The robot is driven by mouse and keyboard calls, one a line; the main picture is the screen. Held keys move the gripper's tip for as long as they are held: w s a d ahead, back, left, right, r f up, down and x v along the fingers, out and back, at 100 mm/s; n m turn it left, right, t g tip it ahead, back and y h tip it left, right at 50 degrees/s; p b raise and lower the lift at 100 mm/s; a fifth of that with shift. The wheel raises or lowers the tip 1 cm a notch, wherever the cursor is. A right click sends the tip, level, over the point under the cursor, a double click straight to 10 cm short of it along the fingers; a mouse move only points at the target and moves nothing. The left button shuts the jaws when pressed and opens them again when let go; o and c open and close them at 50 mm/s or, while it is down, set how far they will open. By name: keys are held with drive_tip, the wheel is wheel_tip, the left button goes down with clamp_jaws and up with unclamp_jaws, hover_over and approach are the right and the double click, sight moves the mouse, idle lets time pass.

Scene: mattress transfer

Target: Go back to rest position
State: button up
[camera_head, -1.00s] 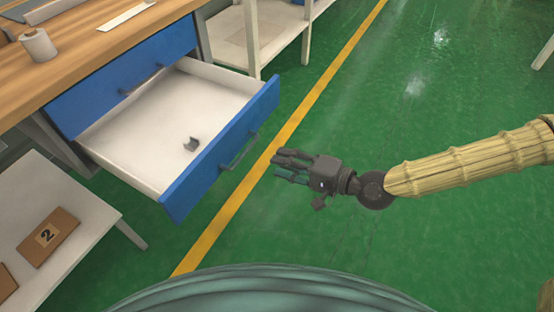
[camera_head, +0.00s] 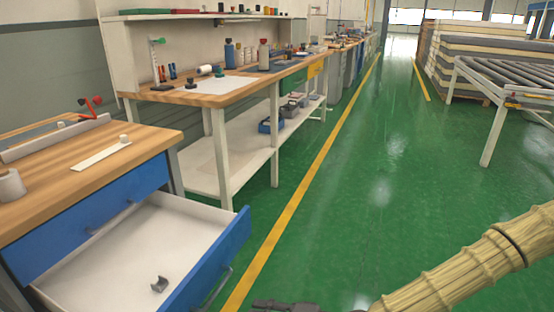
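My gripper (camera_head: 285,305) shows only as a dark sliver at the bottom edge of the head view, at the end of my tan-sleeved arm. Its fingers are cut off or out of frame, so I cannot tell whether it is open. It is to the right of the open blue drawer (camera_head: 208,262) and apart from it. A small grey bracket-like part (camera_head: 160,284) lies on the white floor of the drawer.
A wooden workbench (camera_head: 85,180) stands at the left above the drawer. A second bench (camera_head: 235,95) with tools stands behind it. A roller conveyor (camera_head: 505,78) and stacked mattresses (camera_head: 470,50) are at the right. The green aisle (camera_head: 370,190) between is clear.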

drive_tip(key=s+d+f+n+g+h, duration=0.1)
drive_tip(key=s+d+f+g+h, duration=0.2)
drive_tip(key=s+f, duration=0.55)
drive_tip(key=s+d+f+g+h, duration=0.1)
drive_tip(key=s+d+f+h, duration=0.3)
drive_tip(key=f, duration=0.8)
drive_tip(key=s+d+f+n+g+h, duration=0.1)
drive_tip(key=s+d+f+n+h, duration=0.2)
drive_tip(key=d, duration=0.7)
drive_tip(key=s+d+f+h, duration=0.4)
drive_tip(key=s+d, duration=0.1)
drive_tip(key=d, duration=0.4)
wheel_tip(320, 180, up, 27)
drive_tip(key=p, duration=2.7)
drive_tip(key=shift+r+p, duration=0.2)
drive_tip(key=shift+p, duration=0.1)
